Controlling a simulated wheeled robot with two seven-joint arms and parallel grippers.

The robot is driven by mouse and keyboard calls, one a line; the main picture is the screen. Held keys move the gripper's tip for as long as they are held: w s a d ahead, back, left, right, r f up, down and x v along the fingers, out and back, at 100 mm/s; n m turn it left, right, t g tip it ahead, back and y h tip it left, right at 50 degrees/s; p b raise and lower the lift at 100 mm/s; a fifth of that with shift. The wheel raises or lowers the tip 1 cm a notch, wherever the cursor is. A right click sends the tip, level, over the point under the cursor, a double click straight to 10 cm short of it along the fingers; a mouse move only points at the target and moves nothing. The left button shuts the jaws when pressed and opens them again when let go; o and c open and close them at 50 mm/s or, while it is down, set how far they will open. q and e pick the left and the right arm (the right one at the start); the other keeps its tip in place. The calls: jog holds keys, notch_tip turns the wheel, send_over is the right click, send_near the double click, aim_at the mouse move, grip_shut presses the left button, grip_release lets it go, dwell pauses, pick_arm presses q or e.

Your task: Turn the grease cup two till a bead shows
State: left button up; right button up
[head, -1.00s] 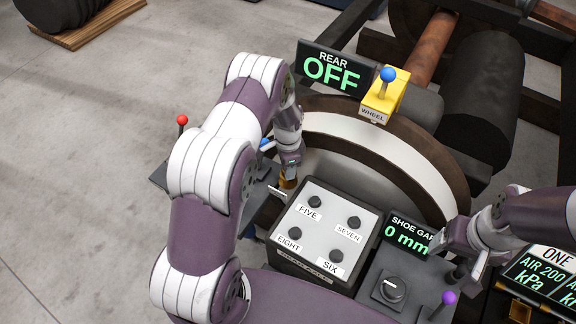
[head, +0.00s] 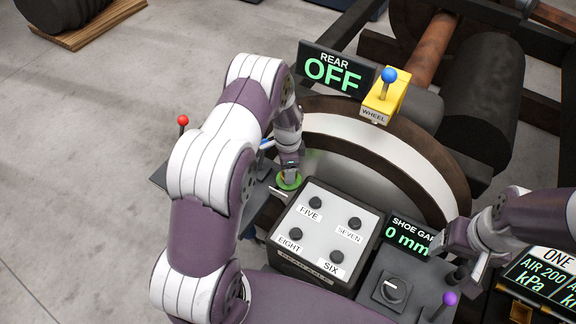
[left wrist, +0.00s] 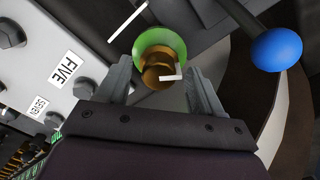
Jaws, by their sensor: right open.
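A brass grease cup (left wrist: 157,70) with a bright green ring (left wrist: 160,42) round it shows in the left wrist view. Its number cannot be read. The green also shows in the head view (head: 289,182), just below my left gripper (head: 289,168). In the left wrist view my left gripper (left wrist: 160,72) has its fingers apart on either side of the cup, with a gap beside the brass. A small white angled mark lies across the cup. My right gripper (head: 462,256) is open at the right, near a dark knob by the shoe gauge.
A grey box (head: 325,232) with knobs FIVE to EIGHT stands close right of the cup. A blue-knobbed lever on the yellow WHEEL block (head: 385,98), the REAR OFF display (head: 333,70) and a red-knobbed lever (head: 183,122) stand nearby. A purple-knobbed lever (head: 450,298) is at lower right.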

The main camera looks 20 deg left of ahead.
pick_arm(q)
notch_tip(320, 180, up, 13)
jog(key=b, duration=0.1)
jog(key=shift+f, duration=0.2)
dwell(0.5)
jog(key=s+d+r+n, duration=0.1)
jog(key=s+r+n, duration=0.1)
jog(key=s, duration=0.4)
jog(key=s+d+r+n+t, duration=0.1)
jog(key=s+d+r+n, duration=0.1)
jog(key=s+n, duration=0.3)
jog(key=s+d+r+n, duration=0.2)
jog(key=s+r+n, duration=0.1)
jog(key=s, duration=0.4)
jog(key=shift+s+d+r+n, duration=0.15)
jog(key=shift+s+r+n, duration=0.2)
jog(key=shift+n, duration=0.35)
